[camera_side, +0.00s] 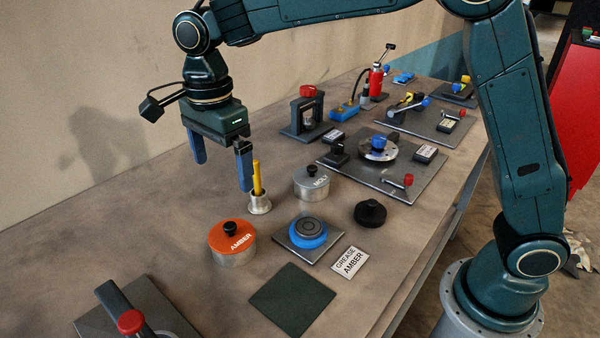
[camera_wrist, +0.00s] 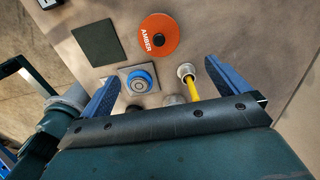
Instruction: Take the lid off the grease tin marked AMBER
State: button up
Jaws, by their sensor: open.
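The AMBER grease tin (camera_side: 234,254) stands on the bench with its orange lid (camera_side: 228,237) on, a black knob in the lid's middle. The orange lid also shows at the top of the wrist view (camera_wrist: 170,38). My gripper (camera_side: 220,172) is open and empty, with blue fingers apart, above and behind the tins in the side view. In the wrist view my gripper (camera_wrist: 165,82) has the orange lid beyond its fingertips. The grey MOLY tin (camera_side: 311,185) stands to the right of my gripper, its lid on.
A metal cup with a yellow stick (camera_side: 258,190) stands close to my right finger. Near the AMBER tin are a blue round piece on a plate (camera_side: 308,233), a dark green mat (camera_side: 291,299), a black knob (camera_side: 370,213) and a GREASE AMBER card (camera_side: 350,262).

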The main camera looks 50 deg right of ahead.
jog(key=shift+f, duration=0.2)
send_over(232, 222)
jog(key=shift+a+f, duration=0.1)
jog(key=shift+f, duration=4.05)
jog(key=shift+s+f, duration=0.1)
jog(key=shift+f, duration=2.5)
jog(key=c, duration=0.9)
